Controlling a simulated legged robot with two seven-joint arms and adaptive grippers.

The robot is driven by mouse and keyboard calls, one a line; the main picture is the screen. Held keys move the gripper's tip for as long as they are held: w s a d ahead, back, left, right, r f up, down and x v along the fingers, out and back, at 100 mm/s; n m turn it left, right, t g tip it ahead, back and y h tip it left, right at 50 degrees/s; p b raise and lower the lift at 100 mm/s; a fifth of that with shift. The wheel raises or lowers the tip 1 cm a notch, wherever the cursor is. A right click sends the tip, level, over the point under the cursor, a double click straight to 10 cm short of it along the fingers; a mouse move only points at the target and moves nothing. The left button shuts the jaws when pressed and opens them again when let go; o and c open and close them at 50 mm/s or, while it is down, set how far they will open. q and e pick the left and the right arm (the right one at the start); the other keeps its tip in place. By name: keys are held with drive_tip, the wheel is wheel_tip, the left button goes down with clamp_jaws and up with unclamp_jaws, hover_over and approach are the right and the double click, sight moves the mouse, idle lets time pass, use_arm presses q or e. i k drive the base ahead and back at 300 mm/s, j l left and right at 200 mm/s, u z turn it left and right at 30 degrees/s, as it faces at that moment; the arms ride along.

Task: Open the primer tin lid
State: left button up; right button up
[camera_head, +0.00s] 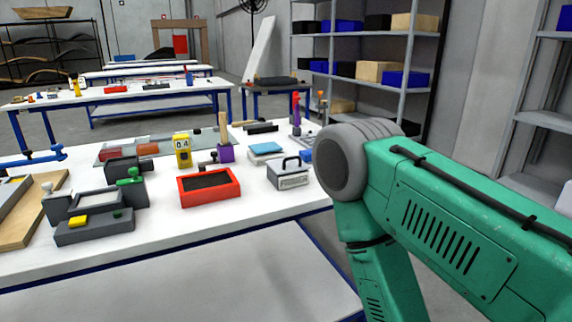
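A small grey tin (290,173) with a dark arched handle on top and a pale label on its front stands near the right end of the white table. The label is too small to read with certainty, but it is the likely primer tin. Its top looks closed, with the handle upright. My green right arm (440,205) comes in from the right and bends at a grey joint beside the table's right end. Its gripper is out of the frame. My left arm and gripper are not in view.
On the white table (200,225), a red tray (209,187) with a dark insert, blue-and-white blocks (266,150), a yellow 0.4 gauge (183,150) and a grey fixture (95,215) stand left of the tin. The table's front strip is bare. Shelves (365,60) stand behind.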

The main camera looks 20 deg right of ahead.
sight(282, 166)
drive_tip(key=z, duration=0.85)
drive_tip(key=k+l, duration=0.05)
